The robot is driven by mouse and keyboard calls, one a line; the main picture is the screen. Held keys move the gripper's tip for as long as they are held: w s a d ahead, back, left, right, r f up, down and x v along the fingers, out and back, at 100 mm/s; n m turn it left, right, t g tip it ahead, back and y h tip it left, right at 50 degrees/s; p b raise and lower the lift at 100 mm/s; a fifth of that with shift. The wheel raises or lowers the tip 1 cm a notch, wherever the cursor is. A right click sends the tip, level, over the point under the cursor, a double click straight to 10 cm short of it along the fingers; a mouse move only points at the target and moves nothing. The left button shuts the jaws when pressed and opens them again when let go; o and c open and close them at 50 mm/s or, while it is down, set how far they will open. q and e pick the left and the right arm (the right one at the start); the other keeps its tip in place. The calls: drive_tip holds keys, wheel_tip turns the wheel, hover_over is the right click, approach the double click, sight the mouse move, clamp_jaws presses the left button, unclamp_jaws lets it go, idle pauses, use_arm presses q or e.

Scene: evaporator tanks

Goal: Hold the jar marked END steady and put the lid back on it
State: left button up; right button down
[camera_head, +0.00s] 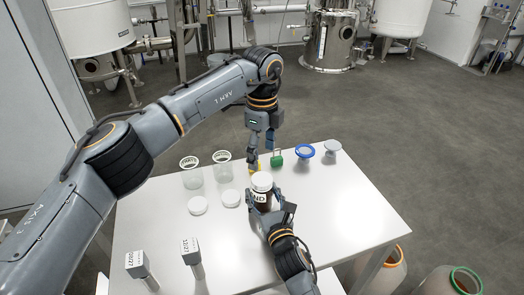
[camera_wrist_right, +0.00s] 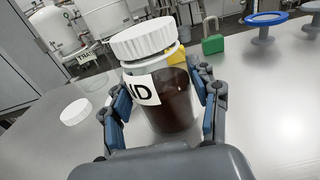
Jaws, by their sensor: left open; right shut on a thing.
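The jar marked END (camera_head: 262,198) is dark brown with a white label and stands upright on the white table. My right gripper (camera_head: 270,207) is shut around its body; in the right wrist view (camera_wrist_right: 165,105) the jar shows between both fingers. A white lid (camera_wrist_right: 145,38) sits on top of the jar, tilted and off-centre, with the pale neck showing below it. The lid also shows in the head view (camera_head: 262,181). My left gripper (camera_head: 259,152) is open and empty, pointing down, above and behind the jar. Part of the label is hidden by a finger.
Two clear empty jars (camera_head: 191,173) (camera_head: 222,167) and two loose white lids (camera_head: 197,205) (camera_head: 231,198) stand left of the jar. A green padlock (camera_head: 277,159), a blue-rimmed piece (camera_head: 305,152) and a grey piece (camera_head: 332,148) are behind it. Two labelled grey pieces (camera_head: 140,263) (camera_head: 191,251) are front left.

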sight(262, 178)
idle(0.3)
use_arm(q)
drive_tip(key=shift+f, duration=4.05)
